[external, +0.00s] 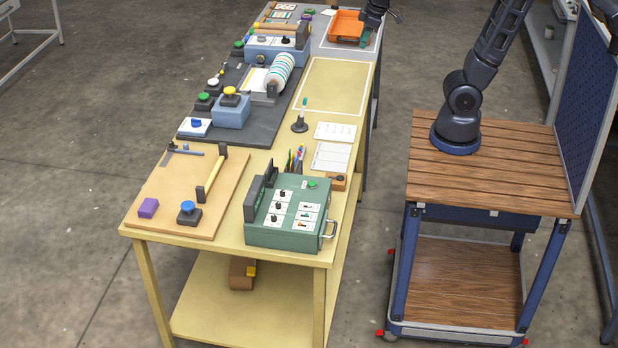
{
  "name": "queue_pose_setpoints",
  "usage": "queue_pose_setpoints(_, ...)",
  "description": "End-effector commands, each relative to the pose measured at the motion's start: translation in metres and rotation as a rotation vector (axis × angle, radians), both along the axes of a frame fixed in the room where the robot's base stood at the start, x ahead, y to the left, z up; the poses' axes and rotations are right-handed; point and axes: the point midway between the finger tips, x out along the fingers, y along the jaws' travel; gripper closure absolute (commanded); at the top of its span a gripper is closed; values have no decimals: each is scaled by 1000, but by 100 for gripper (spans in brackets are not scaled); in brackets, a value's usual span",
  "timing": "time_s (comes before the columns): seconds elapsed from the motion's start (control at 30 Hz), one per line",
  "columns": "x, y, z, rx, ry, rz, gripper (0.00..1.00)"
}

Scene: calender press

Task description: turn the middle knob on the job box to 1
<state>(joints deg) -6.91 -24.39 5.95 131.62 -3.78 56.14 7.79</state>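A green box (283,238) with three dark knobs in a column on white label plates stands at the near right end of the long table; it fits the job box. Its middle knob (278,206) sits between a knob above and one below; its pointer setting is too small to read. My gripper (374,22) is at the top edge of the view, by the orange tray at the far end of the table, far from the green box. It is small and partly cut off, so whether it is open or shut cannot be made out.
The green box also carries a green button (312,184), picture plates and a side handle (330,229). An orange tray (346,26) is near my gripper.

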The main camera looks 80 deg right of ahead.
Motion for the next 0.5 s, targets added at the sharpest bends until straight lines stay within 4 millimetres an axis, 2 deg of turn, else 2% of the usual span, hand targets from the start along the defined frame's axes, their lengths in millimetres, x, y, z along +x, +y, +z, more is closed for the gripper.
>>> queue_pose_setpoints(0.03, 13, 11, 0, -6, 12, 14, 63)
queue_pose_setpoints(0.2, 51, 51, -1, -22, 41, 54, 63)
queue_pose_setpoints(0.5, 111, 131, -18, -40, 91, 123, 63)
